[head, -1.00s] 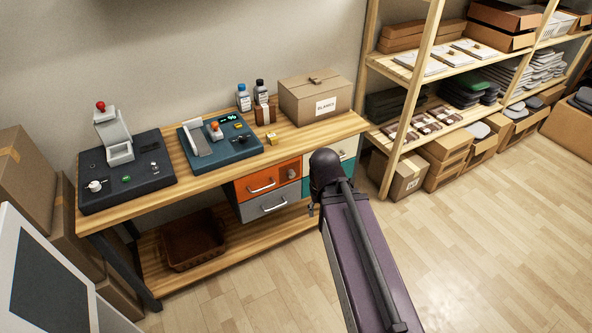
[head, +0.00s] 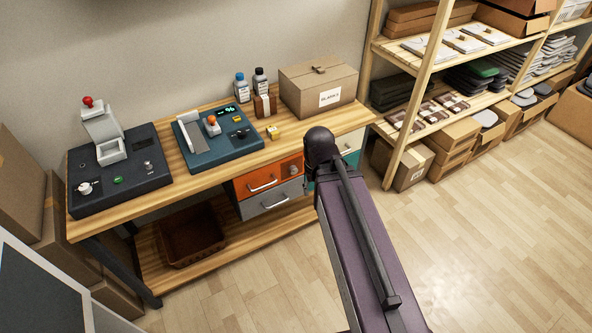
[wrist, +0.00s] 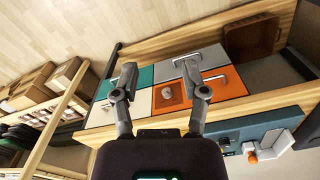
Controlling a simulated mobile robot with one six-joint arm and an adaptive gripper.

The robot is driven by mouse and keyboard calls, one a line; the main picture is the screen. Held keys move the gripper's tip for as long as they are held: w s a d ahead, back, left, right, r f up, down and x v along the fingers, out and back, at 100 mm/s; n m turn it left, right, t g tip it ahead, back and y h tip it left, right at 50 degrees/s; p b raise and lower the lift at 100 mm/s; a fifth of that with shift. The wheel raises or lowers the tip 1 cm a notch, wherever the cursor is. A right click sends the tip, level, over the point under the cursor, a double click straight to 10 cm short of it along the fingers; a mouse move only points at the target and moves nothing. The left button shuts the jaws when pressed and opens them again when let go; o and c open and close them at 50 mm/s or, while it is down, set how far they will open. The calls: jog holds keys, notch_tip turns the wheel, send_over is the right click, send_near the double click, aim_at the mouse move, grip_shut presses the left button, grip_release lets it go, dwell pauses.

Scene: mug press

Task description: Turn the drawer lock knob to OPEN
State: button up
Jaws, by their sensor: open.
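The lock knob (head: 293,170) is a small light-grey knob on an orange panel, to the right of the orange drawer (head: 262,183) under the bench. In the wrist view, turned upside down, the knob (wrist: 168,93) shows between my two fingers, set on the orange front (wrist: 225,82). My gripper (wrist: 159,70) is open and empty, its fingers wide apart. The knob looks apart from the fingers; the exact distance is hard to tell. In the head view my own arm hides most of the gripper. Any marking beside the knob is too small to read.
The wooden bench (head: 210,178) carries a press (head: 105,135), a blue control unit (head: 215,140), bottles and a cardboard box (head: 318,90). A grey drawer (head: 272,198) with a bar handle lies below the orange one. Shelving (head: 400,150) stands at right. The floor in front is clear.

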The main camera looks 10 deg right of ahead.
jog(key=o, duration=0.4)
jog(key=shift+a, duration=0.1)
jog(key=n+t+y+b, duration=0.2)
jog(key=t+y+b, duration=0.3)
jog(key=t+b, duration=1.65)
send_near(295, 171)
notch_tip(295, 171, up, 9)
jog(key=s+d+g+b, duration=0.2)
jog(key=d+g+b, duration=0.1)
jog(key=g+b, duration=0.6)
jog(key=shift+s+f, duration=0.15)
jog(key=shift+s, duration=0.15)
jog(key=shift+w+a, duration=0.1)
jog(key=b+x, duration=0.5)
jog(key=x, duration=0.8)
jog(key=shift+w+a, duration=0.2)
jog(key=shift+a, duration=0.1)
